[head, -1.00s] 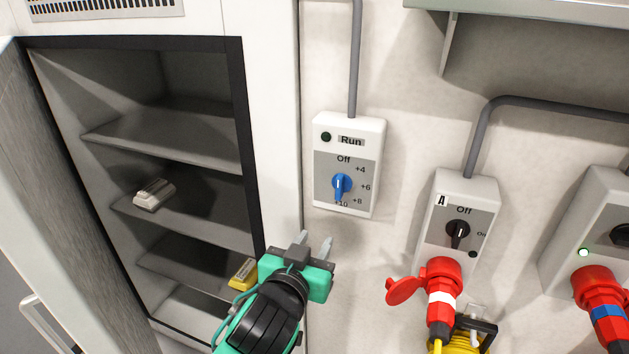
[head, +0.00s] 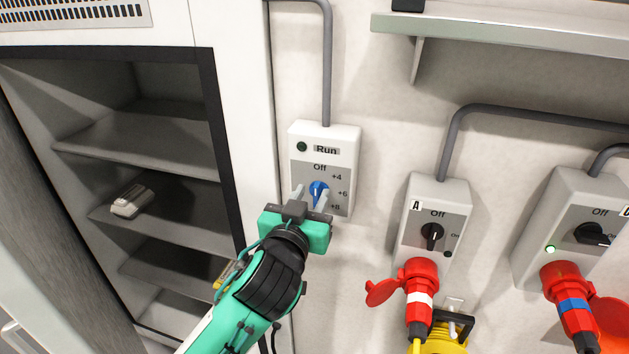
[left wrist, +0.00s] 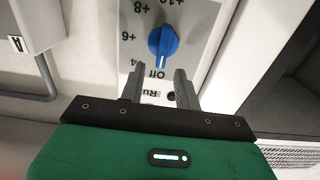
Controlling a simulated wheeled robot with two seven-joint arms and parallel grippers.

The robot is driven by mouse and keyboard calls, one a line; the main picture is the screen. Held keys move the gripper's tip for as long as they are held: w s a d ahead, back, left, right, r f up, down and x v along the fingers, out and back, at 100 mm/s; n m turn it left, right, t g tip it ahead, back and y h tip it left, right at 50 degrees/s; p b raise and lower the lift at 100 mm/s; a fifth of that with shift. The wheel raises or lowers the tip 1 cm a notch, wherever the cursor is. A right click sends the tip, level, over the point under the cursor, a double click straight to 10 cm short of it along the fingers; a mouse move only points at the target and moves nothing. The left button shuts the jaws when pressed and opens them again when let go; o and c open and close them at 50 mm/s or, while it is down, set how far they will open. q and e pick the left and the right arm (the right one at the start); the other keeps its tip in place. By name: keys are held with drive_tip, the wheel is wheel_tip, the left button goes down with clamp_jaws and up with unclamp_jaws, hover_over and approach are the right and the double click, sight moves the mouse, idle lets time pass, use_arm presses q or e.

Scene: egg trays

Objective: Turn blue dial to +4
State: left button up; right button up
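The blue dial (head: 318,190) sits on a white wall box (head: 343,134) with a grey face marked Off, +4, +6 and +8. In the left wrist view the blue dial (left wrist: 163,41) shows beyond the fingertips, and +10 is partly visible too. My right gripper is out of view.
An open cabinet (head: 207,140) with shelves stands on the left, holding a light block (head: 131,200). To the right are box A (head: 455,190) with a black switch and red plug (head: 421,275), and another switch box (head: 565,190). A shelf (head: 500,38) juts out above.

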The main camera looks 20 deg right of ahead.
sight(316, 187)
use_arm(q)
drive_tip(key=shift+p+x, duration=0.35)
drive_tip(key=shift+x, duration=1.1)
drive_tip(key=shift+f, duration=0.1)
clamp_jaws()
